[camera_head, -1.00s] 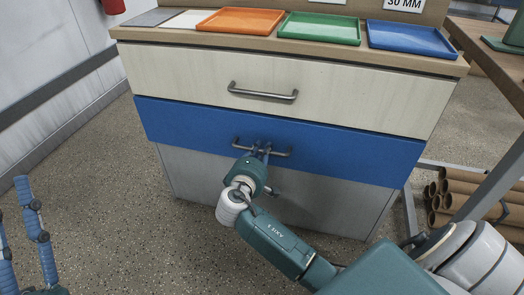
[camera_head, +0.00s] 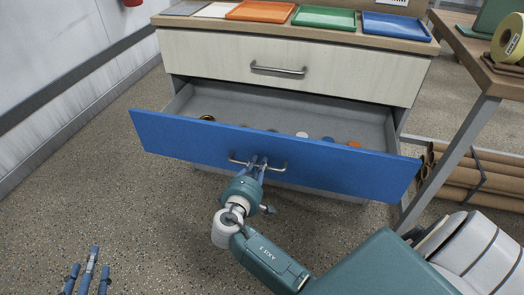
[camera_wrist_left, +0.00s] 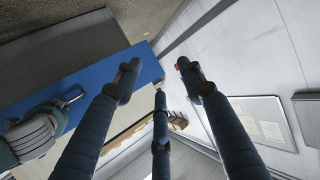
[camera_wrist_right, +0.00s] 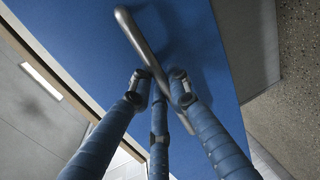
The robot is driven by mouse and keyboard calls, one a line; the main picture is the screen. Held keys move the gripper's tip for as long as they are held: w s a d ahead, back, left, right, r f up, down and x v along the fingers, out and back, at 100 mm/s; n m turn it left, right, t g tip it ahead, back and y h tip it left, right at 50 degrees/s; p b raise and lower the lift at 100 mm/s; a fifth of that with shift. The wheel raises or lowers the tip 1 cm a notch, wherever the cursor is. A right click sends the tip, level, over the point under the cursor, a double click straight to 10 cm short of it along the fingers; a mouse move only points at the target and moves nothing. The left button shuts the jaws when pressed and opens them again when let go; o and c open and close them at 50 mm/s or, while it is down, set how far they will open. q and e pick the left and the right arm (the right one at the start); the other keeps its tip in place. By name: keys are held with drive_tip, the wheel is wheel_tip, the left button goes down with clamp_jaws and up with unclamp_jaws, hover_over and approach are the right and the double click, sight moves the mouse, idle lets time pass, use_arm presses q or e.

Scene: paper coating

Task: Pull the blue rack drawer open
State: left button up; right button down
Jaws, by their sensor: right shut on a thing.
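The blue drawer (camera_head: 330,168) of the rack stands well open, its grey interior (camera_head: 290,116) showing behind the blue front. A grey bar handle (camera_head: 279,166) runs across the middle of the front. My right gripper (camera_head: 259,163) is shut on this handle. In the right wrist view the fingers (camera_wrist_right: 160,82) close around the handle (camera_wrist_right: 141,36) in front of the blue face. My left gripper (camera_head: 87,270) is at the lower left of the head view, away from the rack. Its fingers are spread and empty in the left wrist view (camera_wrist_left: 160,75).
Small items, including an orange one (camera_head: 354,144), lie in the drawer. A closed cream drawer (camera_head: 210,55) sits above. Orange (camera_head: 261,11), green (camera_head: 323,19) and blue (camera_head: 396,26) trays stand on top. Brown tubes (camera_head: 490,178) lie under a table at right. The floor at left is clear.

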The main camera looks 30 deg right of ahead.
use_arm(q)
drive_tip(key=s+a+f+g+y, duration=0.1)
drive_tip(key=s+a+f+g, duration=0.1)
drive_tip(key=s+f, duration=0.3)
drive_tip(key=shift+f+g+p, duration=0.45)
drive_tip(key=shift+f+g, duration=0.25)
drive_tip(key=shift+g, duration=0.1)
use_arm(e)
drive_tip(key=f+v, duration=0.1)
drive_tip(key=v, duration=0.5)
drive_tip(key=shift+s+f, duration=0.2)
drive_tip(key=shift+f, duration=0.05)
drive_tip(key=shift+a, duration=0.1)
drive_tip(key=c, duration=1.7)
unclamp_jaws()
use_arm(q)
drive_tip(key=shift+w, duration=0.1)
use_arm(e)
drive_tip(key=v, duration=1.2)
